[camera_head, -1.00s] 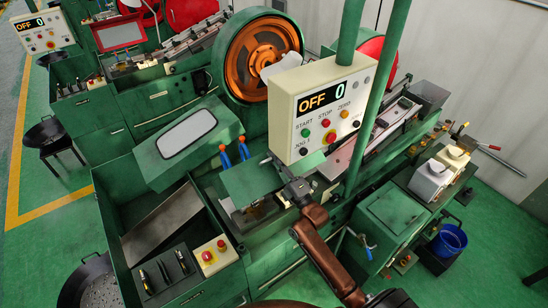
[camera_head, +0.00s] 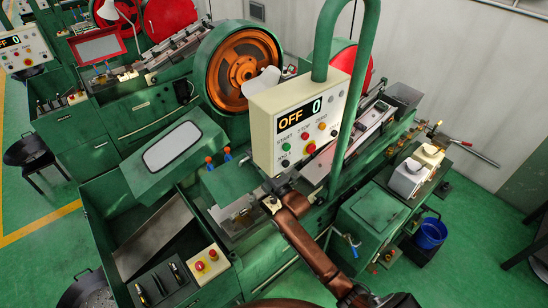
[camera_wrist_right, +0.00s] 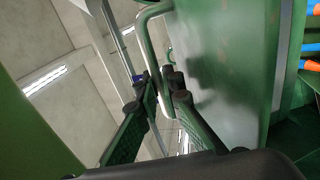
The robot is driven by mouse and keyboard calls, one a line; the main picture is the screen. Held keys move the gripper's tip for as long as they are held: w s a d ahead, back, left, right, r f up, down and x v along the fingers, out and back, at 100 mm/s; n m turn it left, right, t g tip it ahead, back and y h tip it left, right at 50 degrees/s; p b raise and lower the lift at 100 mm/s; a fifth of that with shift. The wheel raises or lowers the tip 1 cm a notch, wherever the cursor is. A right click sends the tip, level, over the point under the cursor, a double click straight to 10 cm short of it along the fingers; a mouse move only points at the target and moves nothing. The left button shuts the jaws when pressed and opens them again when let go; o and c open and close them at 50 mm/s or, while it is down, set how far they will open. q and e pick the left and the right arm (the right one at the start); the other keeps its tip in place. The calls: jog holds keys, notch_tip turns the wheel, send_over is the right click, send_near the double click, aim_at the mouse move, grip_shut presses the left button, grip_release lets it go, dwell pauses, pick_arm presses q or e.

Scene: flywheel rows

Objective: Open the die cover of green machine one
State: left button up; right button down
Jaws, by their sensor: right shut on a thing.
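The near green machine carries a die cover (camera_head: 228,181), a flat green plate lying over the die area below the control box. My right gripper (camera_head: 271,190) is at the cover's right edge, partly in the shadow of the control box. In the right wrist view, my right gripper (camera_wrist_right: 163,82) is shut on the pale green bar handle (camera_wrist_right: 147,38) beside the green plate (camera_wrist_right: 230,60). The exact contact is partly hidden by the fingers. The cover looks down, not raised. My left gripper is not in view.
The control box (camera_head: 299,121), reading OFF 0, hangs close above the gripper on a green post (camera_head: 341,95). A windowed guard (camera_head: 172,145) is to the left, a blue bucket (camera_head: 430,233) at right.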

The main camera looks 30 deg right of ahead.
jog(key=shift+w+a+r+g+p, duration=0.25)
jog(key=shift+w+r+g+p, duration=0.25)
jog(key=shift+w+r+p, duration=0.55)
jog(key=x, duration=0.3)
jog(key=shift+w, duration=0.2)
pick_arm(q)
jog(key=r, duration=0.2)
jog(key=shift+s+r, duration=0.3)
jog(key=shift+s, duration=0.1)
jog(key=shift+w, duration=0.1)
